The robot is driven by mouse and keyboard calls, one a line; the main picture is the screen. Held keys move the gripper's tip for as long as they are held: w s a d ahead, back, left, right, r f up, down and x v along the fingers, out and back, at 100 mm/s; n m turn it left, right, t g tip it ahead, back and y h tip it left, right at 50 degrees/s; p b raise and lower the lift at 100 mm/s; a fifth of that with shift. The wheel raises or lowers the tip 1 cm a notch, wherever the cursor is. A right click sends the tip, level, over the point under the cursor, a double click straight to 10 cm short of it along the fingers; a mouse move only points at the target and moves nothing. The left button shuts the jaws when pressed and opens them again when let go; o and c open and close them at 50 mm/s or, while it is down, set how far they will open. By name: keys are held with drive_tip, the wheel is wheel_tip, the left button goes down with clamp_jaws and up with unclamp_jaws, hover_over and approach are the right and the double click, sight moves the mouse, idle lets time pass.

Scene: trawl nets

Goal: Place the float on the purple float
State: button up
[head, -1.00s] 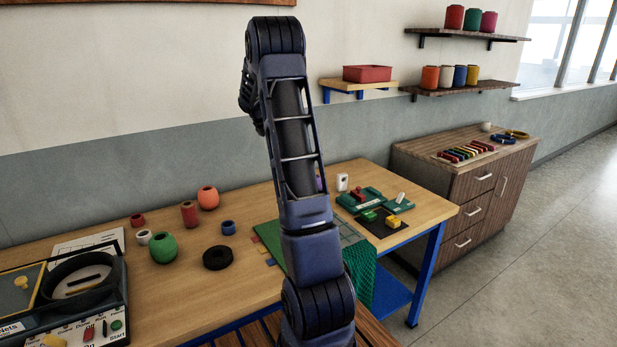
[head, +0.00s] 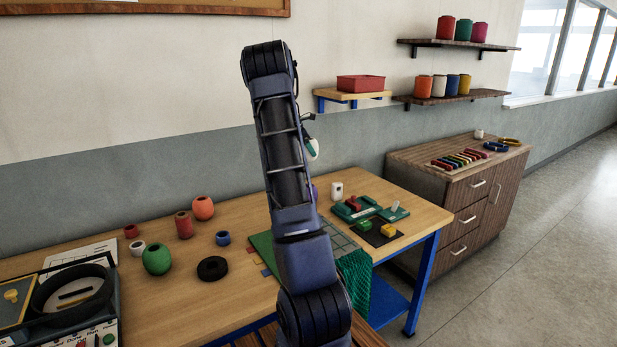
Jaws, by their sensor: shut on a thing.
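The purple float (head: 315,193) stands on the table beside the green net mat, mostly hidden behind my arm; only a thin purple strip shows. My gripper (head: 311,137) is up in the air to the right of my upper arm, above the table and higher than the purple float. It is mostly hidden by the arm. A small pale thing with a teal edge (head: 313,149) shows at it, seemingly the float held in its jaws; the fingertips are too small to make out.
Orange (head: 203,208), green (head: 157,260), red (head: 184,225) and blue (head: 223,238) pieces and a black ring (head: 212,268) stand on the table's left. A shelf with a red bin (head: 360,84) hangs behind.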

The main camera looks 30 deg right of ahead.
wheel_tip(320, 180, down, 13)
drive_tip(key=shift+r, duration=0.1)
idle(0.5)
drive_tip(key=o, duration=1)
drive_tip(key=v, duration=1.1)
drive_tip(key=s+a+r+m+t+y, duration=0.2)
drive_tip(key=s+a+r+m, duration=0.2)
drive_tip(key=s+a+r, duration=0.6)
drive_tip(key=s+a+r+m+t+y, duration=0.1)
drive_tip(key=s+a+r+m, duration=0.15)
drive_tip(key=s+a, duration=0.7)
drive_tip(key=s+a+r+m+t+y, duration=0.2)
drive_tip(key=s+a+m, duration=0.2)
drive_tip(key=s+a, duration=0.55)
drive_tip(key=s+a+f+m, duration=0.1)
drive_tip(key=s+a+m, duration=0.1)
drive_tip(key=s, duration=0.5)
drive_tip(key=s+a+f+m+t, duration=0.1)
drive_tip(key=s+a+f+m, duration=0.1)
drive_tip(key=s+a, duration=0.2)
drive_tip(key=s, duration=0.3)
drive_tip(key=shift+s+f+y, duration=0.2)
drive_tip(key=shift+f+y, duration=0.05)
drive_tip(key=shift+y, duration=0.15)
